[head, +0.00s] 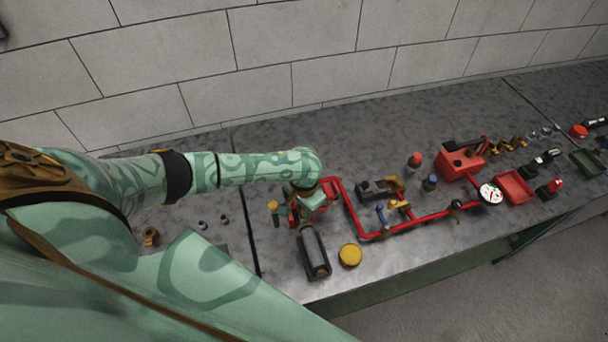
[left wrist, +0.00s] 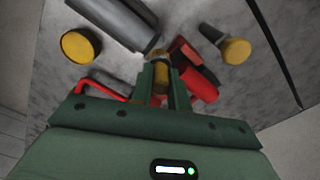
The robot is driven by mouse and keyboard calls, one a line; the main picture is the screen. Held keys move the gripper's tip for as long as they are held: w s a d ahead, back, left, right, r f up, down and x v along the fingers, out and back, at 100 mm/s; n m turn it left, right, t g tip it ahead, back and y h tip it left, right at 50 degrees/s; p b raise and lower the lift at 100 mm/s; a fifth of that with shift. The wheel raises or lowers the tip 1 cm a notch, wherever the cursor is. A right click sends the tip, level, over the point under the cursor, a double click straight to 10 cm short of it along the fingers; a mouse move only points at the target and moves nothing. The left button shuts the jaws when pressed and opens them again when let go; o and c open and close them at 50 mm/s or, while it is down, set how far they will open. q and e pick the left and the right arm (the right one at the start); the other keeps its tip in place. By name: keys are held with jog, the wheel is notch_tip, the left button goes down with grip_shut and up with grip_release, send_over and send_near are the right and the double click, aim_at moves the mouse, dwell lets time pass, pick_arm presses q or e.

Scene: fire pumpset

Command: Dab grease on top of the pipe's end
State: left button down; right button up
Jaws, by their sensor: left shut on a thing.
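The red pipe (head: 352,212) runs along the bench; its left end passes beside and partly behind my left gripper, and part of it shows in the left wrist view (left wrist: 105,90). My left gripper (head: 299,212) points down over red parts at the pipe's left end. In the left wrist view (left wrist: 160,80) its fingers are shut on a small yellow-brown thing (left wrist: 160,74), mostly hidden. A red cylinder (left wrist: 197,85) lies just beside the fingers. I cannot tell whether the held thing touches the pipe. A round yellow-topped tin (head: 350,255) stands near the front edge. My right gripper is not in view.
A dark grey cylinder (head: 313,252) lies just in front of the gripper. A yellow-headed, dark-handled tool (head: 274,210) lies to its left. A red box (head: 460,162), a gauge (head: 490,194) and a red tray (head: 514,187) are farther right.

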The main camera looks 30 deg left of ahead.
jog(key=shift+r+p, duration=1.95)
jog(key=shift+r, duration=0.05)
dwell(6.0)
